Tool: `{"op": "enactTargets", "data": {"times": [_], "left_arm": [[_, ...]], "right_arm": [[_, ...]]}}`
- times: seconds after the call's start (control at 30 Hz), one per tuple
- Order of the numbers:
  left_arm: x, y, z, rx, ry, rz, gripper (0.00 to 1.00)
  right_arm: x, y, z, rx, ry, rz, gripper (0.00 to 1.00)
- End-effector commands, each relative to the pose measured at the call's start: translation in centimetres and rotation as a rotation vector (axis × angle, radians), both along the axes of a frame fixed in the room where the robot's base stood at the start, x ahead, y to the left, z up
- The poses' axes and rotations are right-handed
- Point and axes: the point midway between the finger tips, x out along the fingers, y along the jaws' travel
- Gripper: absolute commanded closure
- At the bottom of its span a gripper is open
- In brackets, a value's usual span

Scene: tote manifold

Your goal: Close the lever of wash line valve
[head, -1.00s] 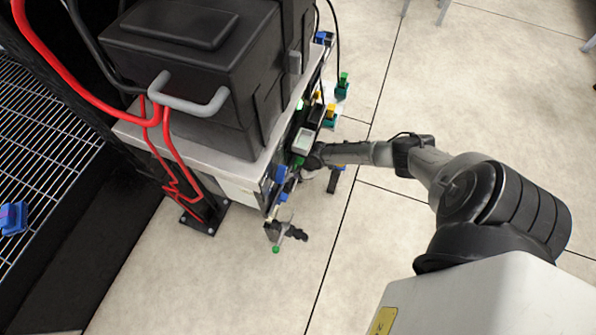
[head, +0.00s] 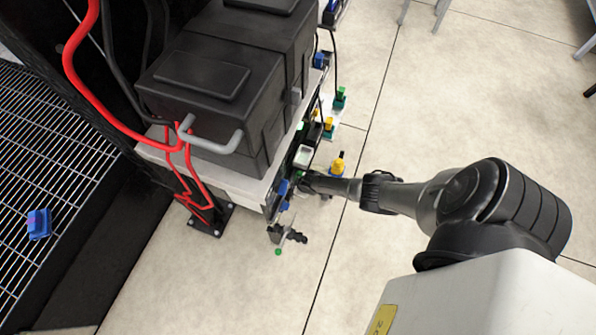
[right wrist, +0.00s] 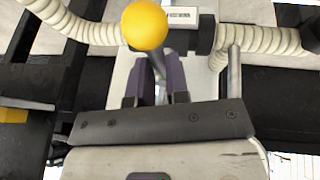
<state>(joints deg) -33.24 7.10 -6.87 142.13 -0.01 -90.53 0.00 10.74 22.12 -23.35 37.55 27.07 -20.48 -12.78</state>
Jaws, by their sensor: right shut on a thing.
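In the right wrist view a metal lever with a yellow ball knob (right wrist: 145,25) rises between the two dark purple fingers of my right gripper (right wrist: 159,66). The fingers are shut on the lever's stem, just below the knob. A white label (right wrist: 184,16) is beside it, too small to read. In the head view my right gripper (head: 310,182) is at the side of the manifold cart, below a small display (head: 303,156); its fingers and the lever are hard to make out there. My left gripper is not in view.
Ribbed pale hoses (right wrist: 75,28) flank the valve. A black box (head: 222,85) with a grey handle tops the cart. A green-knobbed fitting (head: 278,251) sticks out at the cart's near corner. A yellow item (head: 337,163) is beyond my wrist.

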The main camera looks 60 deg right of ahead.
Motion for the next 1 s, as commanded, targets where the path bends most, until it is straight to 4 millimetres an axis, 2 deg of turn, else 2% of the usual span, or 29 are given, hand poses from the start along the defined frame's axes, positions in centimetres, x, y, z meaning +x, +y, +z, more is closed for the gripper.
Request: {"op": "enactTargets", "data": {"times": [0.2,0.67,0.7,0.93,1.0], "left_arm": [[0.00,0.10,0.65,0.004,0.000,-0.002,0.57],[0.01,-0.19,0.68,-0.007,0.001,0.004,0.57],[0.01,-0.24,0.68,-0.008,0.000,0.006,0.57],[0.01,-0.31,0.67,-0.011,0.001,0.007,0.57],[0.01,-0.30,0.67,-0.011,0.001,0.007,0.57]], "right_arm": [[0.07,0.31,0.11,0.002,-0.002,-0.048,1.00],[0.09,0.30,0.05,0.002,-0.002,-0.059,1.00],[0.08,0.30,0.05,0.002,-0.002,-0.059,0.81],[0.06,0.28,0.03,0.001,-0.002,-0.057,0.59],[0.06,0.28,0.03,0.001,-0.002,-0.057,0.59]]}}
